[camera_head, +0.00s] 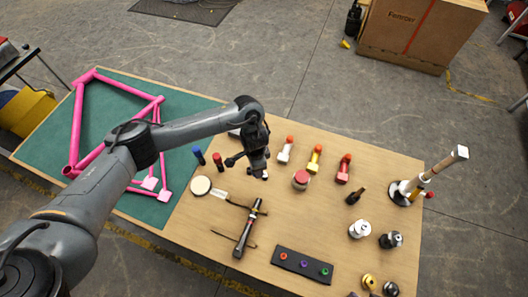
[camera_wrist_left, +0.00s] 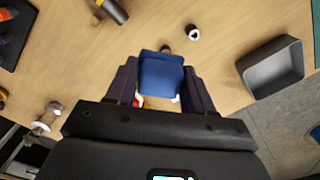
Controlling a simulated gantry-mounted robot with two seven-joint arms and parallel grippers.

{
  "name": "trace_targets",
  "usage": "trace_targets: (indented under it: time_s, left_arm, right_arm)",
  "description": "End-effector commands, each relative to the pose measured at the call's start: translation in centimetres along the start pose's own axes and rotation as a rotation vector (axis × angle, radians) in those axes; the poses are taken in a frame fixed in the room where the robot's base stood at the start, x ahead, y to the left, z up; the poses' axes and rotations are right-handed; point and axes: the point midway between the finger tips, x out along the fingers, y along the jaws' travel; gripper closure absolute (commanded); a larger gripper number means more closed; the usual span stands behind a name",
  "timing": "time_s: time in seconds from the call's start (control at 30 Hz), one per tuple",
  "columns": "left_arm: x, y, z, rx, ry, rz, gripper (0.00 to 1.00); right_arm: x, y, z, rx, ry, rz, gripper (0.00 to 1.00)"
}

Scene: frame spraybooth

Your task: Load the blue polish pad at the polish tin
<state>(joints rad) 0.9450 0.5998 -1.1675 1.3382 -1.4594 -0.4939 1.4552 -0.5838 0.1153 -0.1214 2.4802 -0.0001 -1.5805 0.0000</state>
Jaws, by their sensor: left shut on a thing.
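In the left wrist view my left gripper (camera_wrist_left: 160,88) is shut on the blue polish pad (camera_wrist_left: 161,72), a blue block between its two dark fingers. A bit of red and white shows behind the pad, mostly hidden. In the head view my left gripper (camera_head: 250,165) is over the wooden table near the green mat, and the pad is hidden there. A round tin with a red top (camera_head: 300,178) stands just to the gripper's right; I cannot tell for sure whether it is the polish tin. My right gripper is not in view.
White, yellow and red bottles with orange-red tops (camera_head: 315,158) stand behind the red-topped tin. A pink frame (camera_head: 77,125) lies on the green mat (camera_head: 110,95). A dark strip with coloured knobs (camera_head: 302,265) lies at the front. The wrist view shows a grey tray (camera_wrist_left: 297,70).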

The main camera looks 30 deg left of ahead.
Motion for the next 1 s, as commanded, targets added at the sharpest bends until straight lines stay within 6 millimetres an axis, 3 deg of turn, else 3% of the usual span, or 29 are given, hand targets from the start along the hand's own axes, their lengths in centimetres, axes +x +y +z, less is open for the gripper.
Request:
trace_targets:
  time_s: [0.3,0.6,0.8,1.0]
  left_arm:
    - [4.0,-2.1,9.6,0.329,-0.009,0.004,0.72]
    - [5.4,-4.9,18.2,0.557,-0.007,0.002,0.72]
    - [5.5,-6.1,21.4,0.644,-0.002,0.001,0.72]
    - [5.9,-6.6,22.5,0.676,-0.001,-0.001,0.72]
  right_arm:
    - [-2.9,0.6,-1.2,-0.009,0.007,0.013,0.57]
    - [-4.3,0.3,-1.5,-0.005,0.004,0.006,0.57]
    - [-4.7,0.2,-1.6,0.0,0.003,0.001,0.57]
    - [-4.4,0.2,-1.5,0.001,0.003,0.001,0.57]
